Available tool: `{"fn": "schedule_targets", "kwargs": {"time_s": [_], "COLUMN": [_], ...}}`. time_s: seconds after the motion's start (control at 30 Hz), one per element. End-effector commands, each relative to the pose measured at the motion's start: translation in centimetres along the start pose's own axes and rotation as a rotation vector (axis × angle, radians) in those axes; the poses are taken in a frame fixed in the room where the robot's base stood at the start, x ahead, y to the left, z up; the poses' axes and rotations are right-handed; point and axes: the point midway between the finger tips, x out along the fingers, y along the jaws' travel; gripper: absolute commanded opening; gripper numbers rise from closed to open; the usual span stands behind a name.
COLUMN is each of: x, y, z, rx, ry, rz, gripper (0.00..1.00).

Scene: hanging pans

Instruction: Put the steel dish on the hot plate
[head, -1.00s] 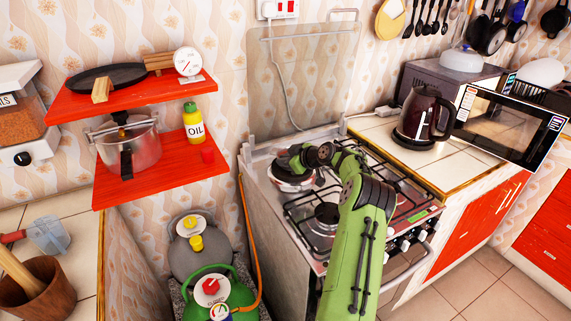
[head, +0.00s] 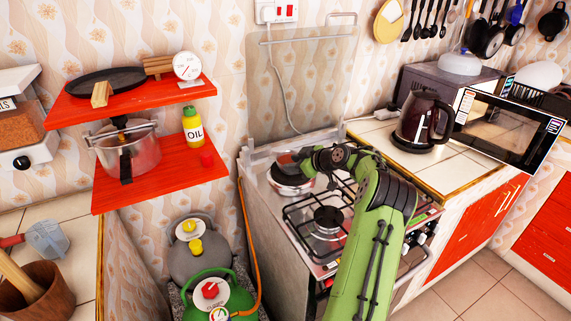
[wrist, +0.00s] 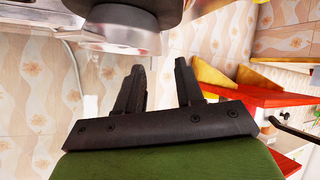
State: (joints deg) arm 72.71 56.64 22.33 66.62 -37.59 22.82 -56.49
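A round, steel-rimmed thing with a dark middle (head: 291,183) sits at the stove's back left corner. I cannot tell whether it is the steel dish, the hot plate or one on the other. My gripper is close above it in the head view, partly hidden by my wrist. In the wrist view, my gripper (wrist: 160,88) is open, with a clear gap and nothing between its fingers. A shiny round steel thing with a dark part (wrist: 115,38) shows beyond the fingers at the top left, apart from them.
The stove (head: 325,225) has black pan supports. Red shelves (head: 160,185) at left hold a steel pressure cooker (head: 133,155), an oil bottle (head: 193,127) and a dark flat pan (head: 105,80). Gas cylinders stand below. A kettle (head: 425,120) and microwave are at right.

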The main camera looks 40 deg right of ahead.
Motion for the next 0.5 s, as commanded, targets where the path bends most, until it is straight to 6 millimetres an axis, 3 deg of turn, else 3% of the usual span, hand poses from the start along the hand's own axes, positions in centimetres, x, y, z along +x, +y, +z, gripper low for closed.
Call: {"fn": "schedule_targets", "kwargs": {"time_s": [0.03,0.2,0.33,0.5], "x": [-1.6,-5.4,-6.7,-6.8], "y": [0.1,0.1,0.0,-0.2], "z": [0.0,0.0,0.0,-0.2], "rx": [0.002,0.001,0.001,-0.001], "ry": [-0.003,-0.002,0.0,-0.001], "rz": [0.003,0.002,0.0,-0.004], "gripper": [0.37,0.37,0.37,0.37]}}
